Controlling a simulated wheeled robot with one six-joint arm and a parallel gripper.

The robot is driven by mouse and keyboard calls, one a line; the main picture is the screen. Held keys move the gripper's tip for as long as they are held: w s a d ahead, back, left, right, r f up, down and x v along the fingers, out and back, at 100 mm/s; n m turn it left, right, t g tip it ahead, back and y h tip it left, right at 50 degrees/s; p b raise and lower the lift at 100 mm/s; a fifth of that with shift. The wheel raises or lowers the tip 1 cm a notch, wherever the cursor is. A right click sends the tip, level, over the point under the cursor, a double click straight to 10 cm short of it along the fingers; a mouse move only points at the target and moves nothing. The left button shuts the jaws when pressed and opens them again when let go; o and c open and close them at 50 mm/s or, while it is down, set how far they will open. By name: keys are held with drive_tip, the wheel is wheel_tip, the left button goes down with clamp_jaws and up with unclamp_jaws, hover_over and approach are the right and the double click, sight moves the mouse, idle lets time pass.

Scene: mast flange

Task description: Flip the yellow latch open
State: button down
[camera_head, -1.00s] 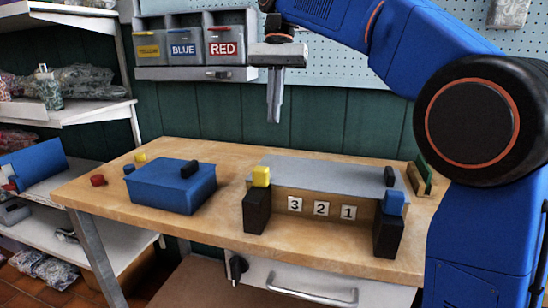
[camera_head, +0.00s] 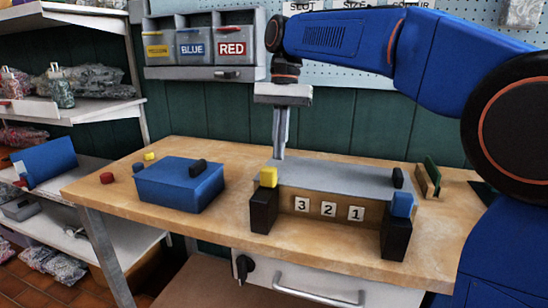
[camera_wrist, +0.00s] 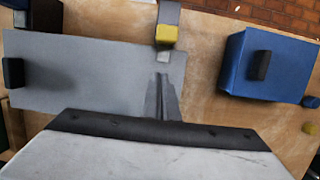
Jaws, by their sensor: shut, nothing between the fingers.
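The yellow latch (camera_head: 268,177) is a small yellow block on top of a black post (camera_head: 263,212) at the left front corner of the grey-topped box (camera_head: 340,178). It also shows in the wrist view (camera_wrist: 166,34), beyond the fingertips. My gripper (camera_head: 279,155) points down with its fingers together and empty, just above the box's left end and behind the latch. In the wrist view the fingers (camera_wrist: 161,78) are apart from the yellow block. A blue block (camera_head: 402,204) tops the black post at the right front corner.
A blue box (camera_head: 180,187) with a black handle stands to the left on the wooden table (camera_head: 110,195). Small red, blue and yellow pieces lie near it. A green upright piece (camera_head: 431,175) stands at the right. Labelled bins (camera_head: 200,45) hang behind.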

sight(269, 169)
drive_tip(key=s, duration=0.1)
drive_tip(key=s+a+f, duration=0.1)
drive_tip(key=shift+s, duration=0.4)
drive_tip(key=shift+s+a+f, duration=0.1)
drive_tip(key=shift+s+a, duration=0.15)
drive_tip(key=shift+s, duration=0.35)
drive_tip(key=shift+s+a, duration=0.3)
drive_tip(key=shift+s, duration=0.55)
drive_tip(key=shift+s+a, duration=0.3)
drive_tip(key=shift+s, duration=0.5)
drive_tip(key=w, duration=0.1)
drive_tip(key=w+d, duration=0.1)
drive_tip(key=w, duration=0.2)
drive_tip(key=shift+w+d, duration=0.1)
drive_tip(key=shift+d, duration=0.2)
drive_tip(key=a+v, duration=0.1)
drive_tip(key=v, duration=0.9)
drive_tip(key=shift+d, duration=0.4)
